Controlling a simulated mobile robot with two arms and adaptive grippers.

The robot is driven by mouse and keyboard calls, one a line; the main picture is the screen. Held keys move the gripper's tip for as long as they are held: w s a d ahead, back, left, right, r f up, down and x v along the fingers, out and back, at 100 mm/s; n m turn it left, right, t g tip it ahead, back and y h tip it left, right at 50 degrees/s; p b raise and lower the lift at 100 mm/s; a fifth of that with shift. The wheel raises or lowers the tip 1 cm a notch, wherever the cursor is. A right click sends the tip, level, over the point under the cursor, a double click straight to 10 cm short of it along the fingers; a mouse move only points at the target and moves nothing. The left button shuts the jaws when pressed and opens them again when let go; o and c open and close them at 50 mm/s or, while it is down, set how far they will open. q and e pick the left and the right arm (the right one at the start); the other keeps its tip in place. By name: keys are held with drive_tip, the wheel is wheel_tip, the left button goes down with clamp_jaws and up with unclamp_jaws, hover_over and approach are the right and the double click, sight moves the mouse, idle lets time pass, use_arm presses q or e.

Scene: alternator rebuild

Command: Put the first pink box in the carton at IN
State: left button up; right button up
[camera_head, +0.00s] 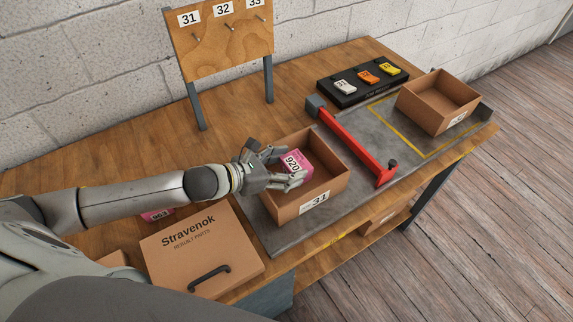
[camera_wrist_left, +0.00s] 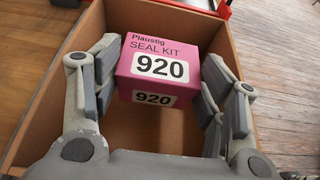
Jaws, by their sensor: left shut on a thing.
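My left gripper (camera_head: 287,167) is shut on a pink box (camera_head: 297,162) marked 920. In the left wrist view the pink box (camera_wrist_left: 160,70) reads "Plaustig SEAL KIT 920" and sits between the two fingers of the left gripper (camera_wrist_left: 160,85). The box is at the open top of a brown carton (camera_head: 330,187) labelled 31, within its walls as seen from above. I cannot tell whether the box touches the carton floor. Another pink box (camera_head: 158,215), marked 963, lies behind my left arm and is mostly hidden. My right gripper is not in view.
A red bar (camera_head: 350,145) crosses the grey mat right of the carton. A second open carton (camera_head: 440,100) stands beyond it. A black tray (camera_head: 362,84) holds several coloured tags. A closed Stravenok box (camera_head: 200,250) stands at the front left. A pegboard (camera_head: 222,40) stands behind.

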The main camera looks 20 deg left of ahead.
use_arm(q)
drive_tip(key=shift+f, duration=0.35)
